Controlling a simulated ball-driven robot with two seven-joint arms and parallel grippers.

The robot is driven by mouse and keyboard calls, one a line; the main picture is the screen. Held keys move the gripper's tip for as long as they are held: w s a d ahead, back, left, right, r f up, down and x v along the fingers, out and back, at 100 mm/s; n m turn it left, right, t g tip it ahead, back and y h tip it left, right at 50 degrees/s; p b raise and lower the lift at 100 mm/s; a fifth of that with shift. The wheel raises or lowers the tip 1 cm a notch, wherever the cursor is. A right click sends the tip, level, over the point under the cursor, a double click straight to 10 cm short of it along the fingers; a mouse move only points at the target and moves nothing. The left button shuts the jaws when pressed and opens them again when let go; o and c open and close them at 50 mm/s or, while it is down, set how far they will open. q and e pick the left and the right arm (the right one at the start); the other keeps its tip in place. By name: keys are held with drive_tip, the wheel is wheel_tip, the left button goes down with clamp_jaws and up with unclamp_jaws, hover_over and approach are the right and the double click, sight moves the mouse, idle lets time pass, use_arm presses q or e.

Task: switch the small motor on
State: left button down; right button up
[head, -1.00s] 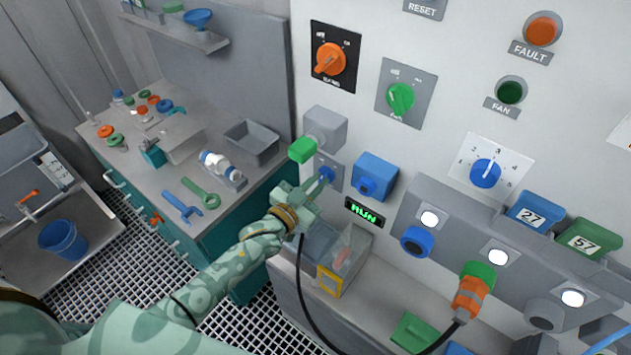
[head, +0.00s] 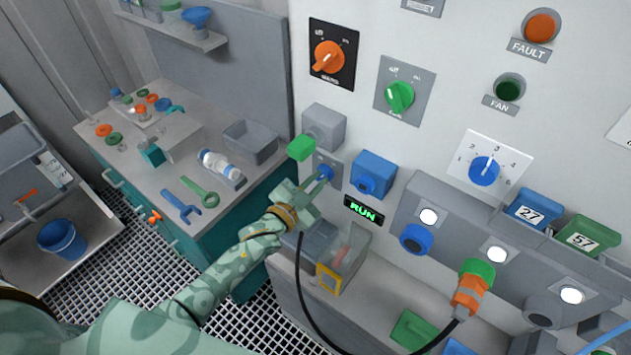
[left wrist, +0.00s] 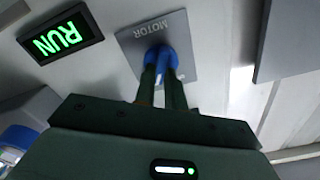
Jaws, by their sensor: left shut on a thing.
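A small blue knob (head: 326,171) sits on a grey plate on the white panel. In the left wrist view the plate (left wrist: 180,22) is lettered MOTOR, and the knob (left wrist: 160,58) is between my fingers. My left gripper (head: 321,181) is shut on this knob; the fingers partly hide it, and I cannot tell its exact turn. Beside it a RUN display (head: 364,211) is lit green; it also shows in the left wrist view (left wrist: 60,35). My right gripper is not in view.
A green-ended grey fitting (head: 301,148) sticks out just above the knob, and a blue box (head: 373,173) juts out to its right. A black cable hangs in front, leading to an orange plug (head: 468,292).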

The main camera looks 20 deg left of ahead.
use_arm(q)
drive_tip(key=c, duration=1.5)
unclamp_jaws()
drive_tip(key=shift+o, duration=0.2)
drive_tip(key=shift+s, duration=0.1)
drive_tip(key=v, duration=1.6)
drive_tip(key=shift+s, duration=0.1)
